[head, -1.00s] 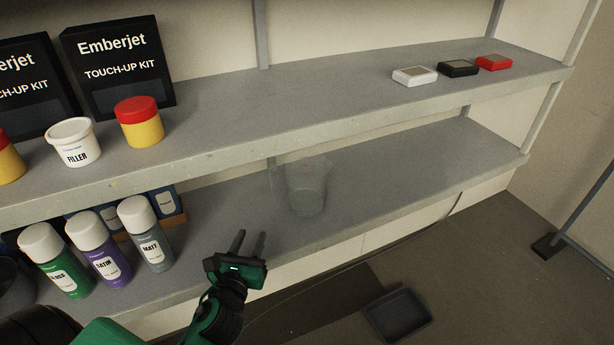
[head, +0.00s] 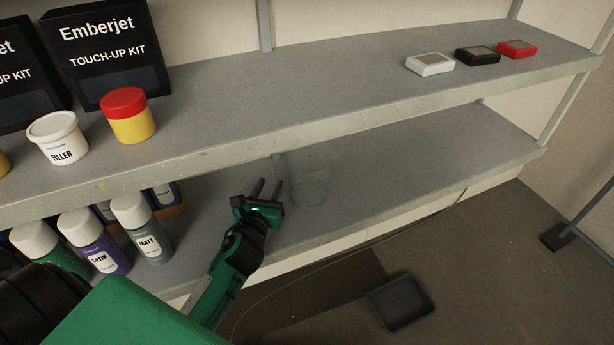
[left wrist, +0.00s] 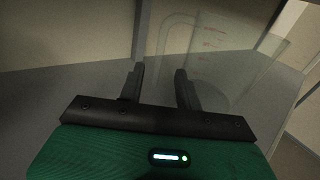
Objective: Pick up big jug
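The big jug (head: 312,182) is clear and see-through, and it stands on the lower shelf (head: 380,187) near the middle of the head view. In the left wrist view the jug (left wrist: 225,65) stands just beyond the fingertips, up and to the right, with faint reddish marks on its wall. My left gripper (head: 267,188) is open and empty, just left of the jug at the lower shelf. In the left wrist view its two fingers (left wrist: 158,78) are apart. I cannot tell whether a finger touches the jug. My right gripper is not in view.
Several spray cans (head: 138,230) stand at the left of the lower shelf. The upper shelf (head: 300,95) overhangs, bearing a filler tub (head: 57,140), a yellow pot (head: 128,118) and touch-up kit boxes (head: 105,55). A dark tray (head: 400,302) lies on the floor. The lower shelf's right part is clear.

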